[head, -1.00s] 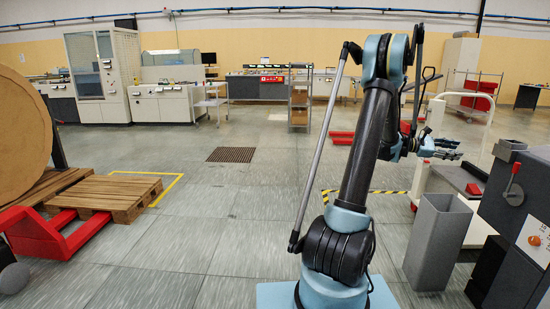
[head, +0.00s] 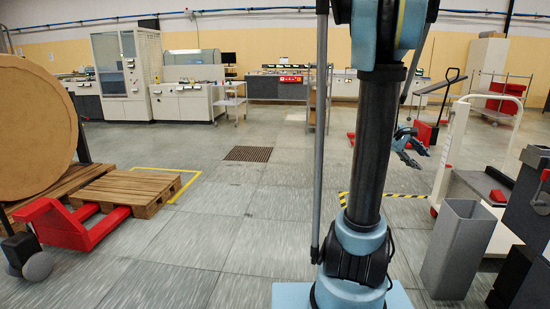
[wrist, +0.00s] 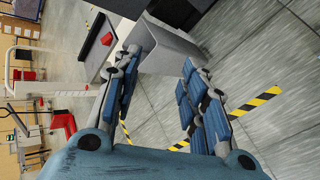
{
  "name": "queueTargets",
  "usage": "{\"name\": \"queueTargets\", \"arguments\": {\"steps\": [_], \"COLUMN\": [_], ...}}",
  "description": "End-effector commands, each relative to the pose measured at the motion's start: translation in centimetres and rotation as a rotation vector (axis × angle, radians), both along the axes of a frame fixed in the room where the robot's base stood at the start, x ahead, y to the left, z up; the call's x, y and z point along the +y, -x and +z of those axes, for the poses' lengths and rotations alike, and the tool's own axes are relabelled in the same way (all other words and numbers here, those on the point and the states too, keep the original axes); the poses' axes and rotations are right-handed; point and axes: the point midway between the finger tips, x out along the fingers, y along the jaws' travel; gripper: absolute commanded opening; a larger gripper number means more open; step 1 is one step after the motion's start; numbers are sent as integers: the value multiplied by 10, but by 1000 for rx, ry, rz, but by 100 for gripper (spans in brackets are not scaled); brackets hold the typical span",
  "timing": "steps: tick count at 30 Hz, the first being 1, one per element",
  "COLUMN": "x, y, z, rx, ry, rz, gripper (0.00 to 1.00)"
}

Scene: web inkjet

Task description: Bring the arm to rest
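My gripper (head: 418,148) shows in the head view to the right of my upright arm, in the air above the floor. Its blue fingers point right and slightly down. In the wrist view my gripper (wrist: 160,62) has its two padded fingers spread apart, with nothing between them. My arm (head: 368,150) stands nearly vertical, and its top runs out of the head picture.
A tall grey bin (head: 458,248) stands on the floor at the right, beside a white-framed cart (head: 443,170). A dark machine (head: 528,215) is at the right edge. A wooden pallet (head: 135,187) and a red pallet jack (head: 68,225) are left. The middle floor is clear.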

Motion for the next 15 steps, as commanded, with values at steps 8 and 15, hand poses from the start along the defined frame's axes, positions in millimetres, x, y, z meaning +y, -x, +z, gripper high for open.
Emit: {"name": "queueTargets", "arguments": {"steps": [8, 15], "x": [86, 155], "y": [38, 76], "z": [-22, -46], "rx": [-133, -221], "ry": [-191, -365], "rz": [-20, -54], "gripper": [39, 39]}}
